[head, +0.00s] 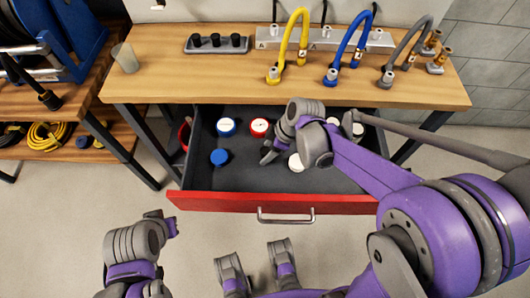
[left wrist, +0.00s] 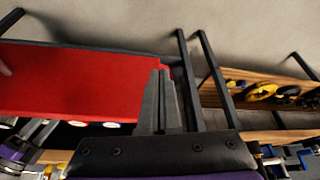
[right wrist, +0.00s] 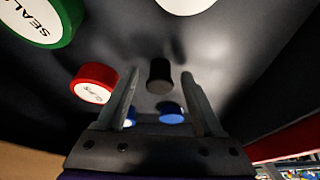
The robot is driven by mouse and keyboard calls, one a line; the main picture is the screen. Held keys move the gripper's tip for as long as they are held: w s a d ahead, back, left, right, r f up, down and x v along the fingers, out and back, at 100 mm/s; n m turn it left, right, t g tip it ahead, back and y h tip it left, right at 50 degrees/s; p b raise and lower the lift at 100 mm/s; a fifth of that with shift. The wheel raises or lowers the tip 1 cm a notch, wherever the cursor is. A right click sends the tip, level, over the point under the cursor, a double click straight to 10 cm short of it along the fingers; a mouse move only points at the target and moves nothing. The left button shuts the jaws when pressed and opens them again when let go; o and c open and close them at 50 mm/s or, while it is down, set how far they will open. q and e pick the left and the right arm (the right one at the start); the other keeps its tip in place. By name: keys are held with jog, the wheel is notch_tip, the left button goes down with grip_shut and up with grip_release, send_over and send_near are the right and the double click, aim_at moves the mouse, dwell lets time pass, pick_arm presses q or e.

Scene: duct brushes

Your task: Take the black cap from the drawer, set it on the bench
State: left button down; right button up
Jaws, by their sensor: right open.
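A black cap (right wrist: 159,75) stands in the open drawer (head: 340,206), which has a red front. In the right wrist view the cap shows between and beyond the tips of my right gripper (right wrist: 160,82). The jaws are apart, and I cannot tell how far the cap is beyond them. In the head view my right gripper (head: 272,152) reaches down into the drawer, and I cannot make out the black cap there. My left gripper (left wrist: 161,100) is shut and empty, outside the drawer front. The wooden bench (head: 190,82) is above the drawer.
Blue (head: 220,157), red-rimmed (head: 259,127) and white (head: 296,162) caps lie around in the drawer. On the bench are a grey rack (head: 217,46) with black pegs, a cup (head: 125,57) and yellow, blue and grey hoses. The bench's front left is clear.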

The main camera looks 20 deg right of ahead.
jog(key=shift+f, duration=0.1)
grip_shut()
dwell(0.3)
